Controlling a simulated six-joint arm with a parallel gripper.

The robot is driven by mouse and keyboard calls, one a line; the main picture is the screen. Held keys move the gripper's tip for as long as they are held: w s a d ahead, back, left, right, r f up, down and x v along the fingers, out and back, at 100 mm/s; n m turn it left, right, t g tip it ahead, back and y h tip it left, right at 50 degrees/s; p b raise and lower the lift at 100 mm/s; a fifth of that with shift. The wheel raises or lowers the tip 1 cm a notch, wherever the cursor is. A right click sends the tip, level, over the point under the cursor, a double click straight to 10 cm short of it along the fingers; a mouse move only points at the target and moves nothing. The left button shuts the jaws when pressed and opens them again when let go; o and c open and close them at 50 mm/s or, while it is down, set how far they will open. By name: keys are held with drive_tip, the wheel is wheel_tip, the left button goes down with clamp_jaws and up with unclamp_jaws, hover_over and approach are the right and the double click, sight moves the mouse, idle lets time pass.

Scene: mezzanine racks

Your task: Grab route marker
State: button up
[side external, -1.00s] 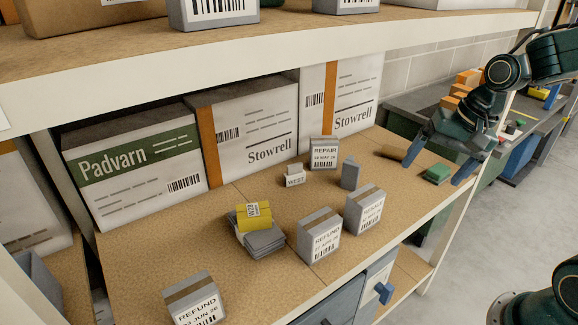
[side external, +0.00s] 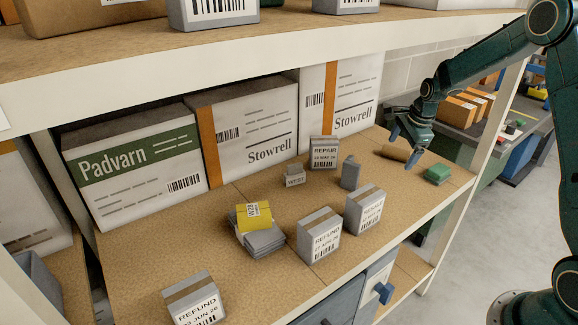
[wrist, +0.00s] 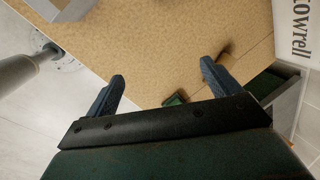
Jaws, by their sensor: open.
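The likely route marker is a small grey block with a white label reading WEST (side external: 294,177). It stands upright on the brown shelf board (side external: 150,240), left of the grey REPAIR box (side external: 323,153). I cannot make it out in the wrist view. My gripper (side external: 404,142) is open and empty at the right end of the shelf, near a brown roll (side external: 394,153) and a green block (side external: 437,174), well right of the marker. In the wrist view my two fingers (wrist: 162,72) are spread apart, with the green block (wrist: 175,98) partly showing between them.
A grey bottle-like item (side external: 350,172) stands just right of the marker. Grey boxes (side external: 320,237) and a yellow-topped grey stack (side external: 262,240) sit in front. Large Stowrell (side external: 242,130) and Padvarn cartons (side external: 135,165) line the back. The upper shelf edge (side external: 250,65) overhangs.

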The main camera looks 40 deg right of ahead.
drive_tip(key=w+d+f+h, duration=0.1)
drive_tip(key=w+d+f, duration=0.1)
drive_tip(key=w, duration=0.5)
drive_tip(key=n+t, duration=0.1)
drive_tip(key=n, duration=1.9)
hover_over(296, 169)
drive_tip(key=s, duration=0.2)
drive_tip(key=shift+y, duration=0.4)
drive_tip(key=f, duration=0.4)
drive_tip(key=shift+a+f, duration=0.3)
drive_tip(key=shift+a, duration=0.05)
drive_tip(key=shift+w+d+f, duration=0.1)
drive_tip(key=shift+w+f, duration=0.1)
drive_tip(key=shift+f, duration=0.4)
drive_tip(key=shift+x, duration=3.1)
